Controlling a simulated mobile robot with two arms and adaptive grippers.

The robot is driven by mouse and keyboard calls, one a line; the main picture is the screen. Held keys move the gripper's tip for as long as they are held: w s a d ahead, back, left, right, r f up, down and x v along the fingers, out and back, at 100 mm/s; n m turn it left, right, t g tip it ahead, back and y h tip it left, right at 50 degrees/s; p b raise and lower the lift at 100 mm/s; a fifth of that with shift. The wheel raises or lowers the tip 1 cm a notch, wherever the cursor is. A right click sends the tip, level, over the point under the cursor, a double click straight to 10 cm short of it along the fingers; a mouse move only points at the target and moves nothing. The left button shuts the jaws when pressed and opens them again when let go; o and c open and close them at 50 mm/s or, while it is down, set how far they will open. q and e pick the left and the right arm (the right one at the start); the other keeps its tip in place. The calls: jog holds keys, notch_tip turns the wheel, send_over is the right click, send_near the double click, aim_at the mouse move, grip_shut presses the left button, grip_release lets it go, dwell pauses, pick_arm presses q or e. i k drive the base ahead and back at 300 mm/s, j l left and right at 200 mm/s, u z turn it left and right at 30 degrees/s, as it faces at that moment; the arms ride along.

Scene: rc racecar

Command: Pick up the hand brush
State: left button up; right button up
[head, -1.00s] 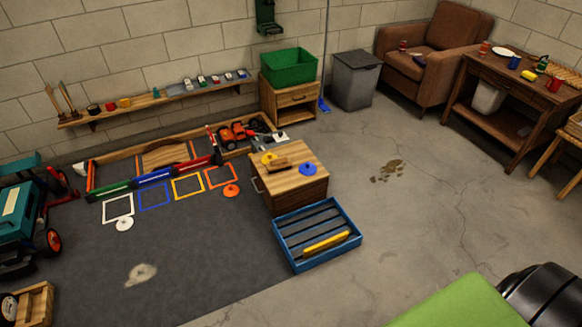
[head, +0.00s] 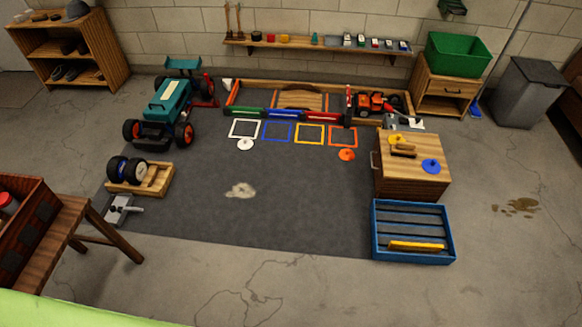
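A small brown wooden piece with a darker underside, which looks like the hand brush (head: 403,151), lies on top of the low wooden cabinet (head: 412,183) at the right. It is too small to make out its bristles clearly. A yellow disc (head: 397,140) lies just behind it and a blue disc (head: 431,166) lies to its right on the same top. Neither of my grippers shows in the head view.
A blue slatted crate (head: 380,240) stands on the floor in front of the cabinet. A dark mat (head: 300,205) spreads left of it, with a teal car (head: 165,105) at its far left. A wooden table (head: 50,240) stands at the near left. Floor in front is clear.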

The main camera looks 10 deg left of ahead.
aim_at(401, 149)
jog(key=i+z, duration=0.15)
jog(key=i, duration=0.35)
jog(key=i+j+z, duration=0.15)
jog(key=i, duration=0.4)
jog(key=i+j+z, duration=0.1)
jog(key=i+j, duration=0.15)
jog(key=i, duration=0.25)
